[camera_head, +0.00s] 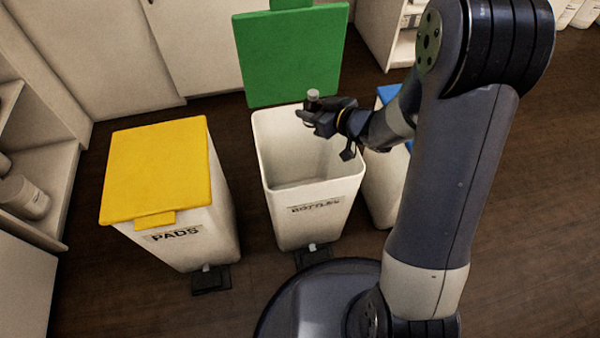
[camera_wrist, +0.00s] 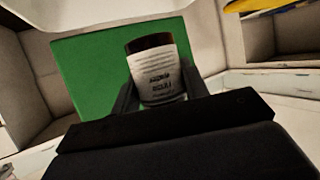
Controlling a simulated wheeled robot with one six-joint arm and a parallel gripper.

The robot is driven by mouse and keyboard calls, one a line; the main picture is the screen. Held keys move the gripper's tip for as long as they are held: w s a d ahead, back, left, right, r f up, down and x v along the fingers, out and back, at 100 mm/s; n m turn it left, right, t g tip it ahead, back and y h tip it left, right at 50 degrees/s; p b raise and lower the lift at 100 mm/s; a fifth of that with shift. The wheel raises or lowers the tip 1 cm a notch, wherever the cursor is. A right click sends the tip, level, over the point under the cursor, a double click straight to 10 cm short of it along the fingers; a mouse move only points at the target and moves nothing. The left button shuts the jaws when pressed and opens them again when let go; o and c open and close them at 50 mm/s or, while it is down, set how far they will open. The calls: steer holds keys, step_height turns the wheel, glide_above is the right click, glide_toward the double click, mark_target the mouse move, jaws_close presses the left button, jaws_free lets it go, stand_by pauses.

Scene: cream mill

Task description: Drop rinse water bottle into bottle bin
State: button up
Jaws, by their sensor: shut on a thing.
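My gripper (camera_head: 316,115) is shut on a small bottle (camera_head: 313,97) with a dark cap. In the wrist view the bottle (camera_wrist: 160,80) stands roughly upright between the fingers, and its pale label carries dark print too blurred to read fully. The bottle bin (camera_head: 313,209) is white and labelled BOTTLES. Its green lid (camera_head: 291,55) is swung up at the back, so the bin is open. My gripper is over the far right part of the bin's opening. The lid also shows behind the bottle in the wrist view (camera_wrist: 84,70). The visible inside of the bin looks empty.
A bin with a blue lid (camera_head: 389,93) stands to the right, partly hidden by my arm. Shelves line the left, and cabinets stand behind.

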steer(key=shift+f+b, duration=2.3)
steer(key=shift+f, duration=0.2)
steer(key=shift+r, duration=0.1)
steer(key=o, duration=1.1)
steer(key=p+v, duration=0.4)
steer(key=v, duration=0.6)
steer(key=shift+s+d+r, duration=0.15)
steer(key=shift+s+d, duration=0.1)
steer(key=shift+s, duration=0.05)
